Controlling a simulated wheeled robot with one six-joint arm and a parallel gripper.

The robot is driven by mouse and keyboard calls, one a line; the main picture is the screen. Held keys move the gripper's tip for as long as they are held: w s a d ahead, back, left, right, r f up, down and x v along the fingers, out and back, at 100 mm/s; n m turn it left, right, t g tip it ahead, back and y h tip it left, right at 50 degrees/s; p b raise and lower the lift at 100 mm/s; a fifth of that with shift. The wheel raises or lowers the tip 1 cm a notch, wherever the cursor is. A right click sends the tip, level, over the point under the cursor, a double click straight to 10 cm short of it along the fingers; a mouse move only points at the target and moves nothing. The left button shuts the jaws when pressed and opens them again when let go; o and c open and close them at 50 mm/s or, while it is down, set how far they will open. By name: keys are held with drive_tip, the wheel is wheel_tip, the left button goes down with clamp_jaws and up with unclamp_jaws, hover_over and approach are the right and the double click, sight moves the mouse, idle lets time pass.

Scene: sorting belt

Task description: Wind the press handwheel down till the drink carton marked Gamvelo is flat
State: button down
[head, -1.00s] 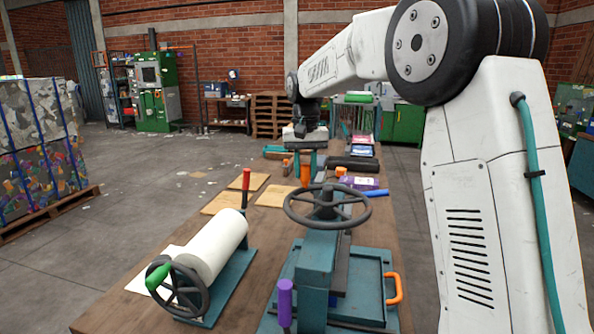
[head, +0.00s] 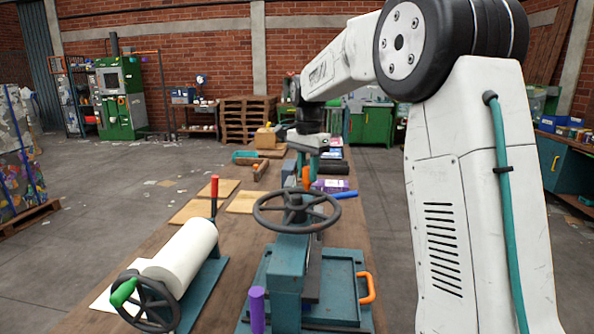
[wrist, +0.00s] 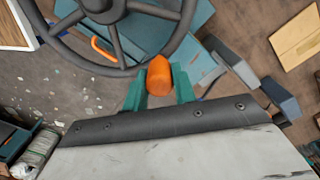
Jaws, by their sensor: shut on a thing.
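The press handwheel (head: 294,201), dark grey and spoked, sits on top of the teal press (head: 289,262) at the near front of the bench. My gripper (wrist: 159,80) is shut on the orange knob (wrist: 160,76) at the wheel's rim, and its teal fingers lie on both sides of it. In the head view the knob (head: 306,176) shows at the far side of the wheel, below my wrist. A purple and white box (head: 331,186) lies beyond the press, its lettering too small to read. I cannot make out a drink carton marked Gamvelo; the press's own frame hides its plates.
A white roller (head: 182,258) with its own wheel and green handle stands left of the press. A purple lever (head: 257,308) stands at the near left, and an orange handle (head: 368,288) at the tray's right. Flat brown boards (head: 190,211) lie on the bench farther back.

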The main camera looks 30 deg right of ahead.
sight(332, 197)
drive_tip(key=s+d+m, duration=0.1)
drive_tip(key=s+m, duration=0.1)
drive_tip(key=m, duration=0.1)
drive_tip(key=shift+d, duration=0.4)
drive_tip(key=s+m, duration=0.1)
drive_tip(key=s+d+m, duration=0.1)
drive_tip(key=s+m, duration=0.3)
drive_tip(key=m, duration=0.1)
drive_tip(key=shift+s+d+m, duration=0.15)
drive_tip(key=shift+s+m, duration=1.1)
drive_tip(key=shift+m, duration=0.15)
drive_tip(key=shift+a, duration=0.2)
drive_tip(key=c, duration=1.1)
unclamp_jaws()
drive_tip(key=shift+r, duration=0.1)
